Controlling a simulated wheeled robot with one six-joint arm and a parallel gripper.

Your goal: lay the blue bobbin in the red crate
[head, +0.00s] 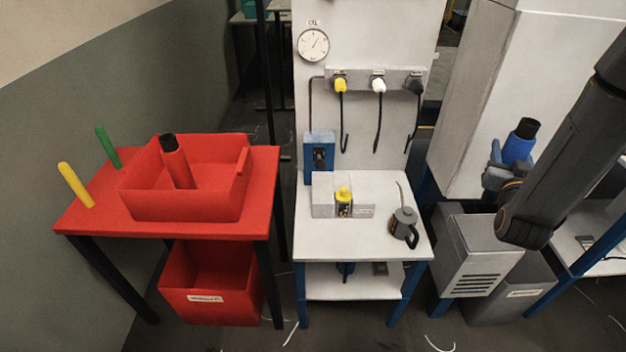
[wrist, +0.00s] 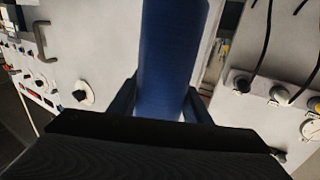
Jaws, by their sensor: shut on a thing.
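The blue bobbin (head: 519,146) is upright or slightly tilted at the right of the head view, with a dark top end. My gripper (head: 497,172) is shut on it and holds it in the air in front of the tall grey cabinet. In the wrist view the bobbin (wrist: 170,60) stands between the two fingers (wrist: 160,105). The red crate (head: 185,203) sits on a red table (head: 262,190) at the left. A red bobbin (head: 176,162) with a dark top leans inside the crate. Much of the crate's floor is hidden by its front wall.
A yellow peg (head: 76,185) and a green peg (head: 108,147) stand on the red table. A white table (head: 381,250) in the middle holds an oil can (head: 404,228), a small yellow bottle (head: 343,202) and grey blocks. Another red crate (head: 210,285) is below the red table.

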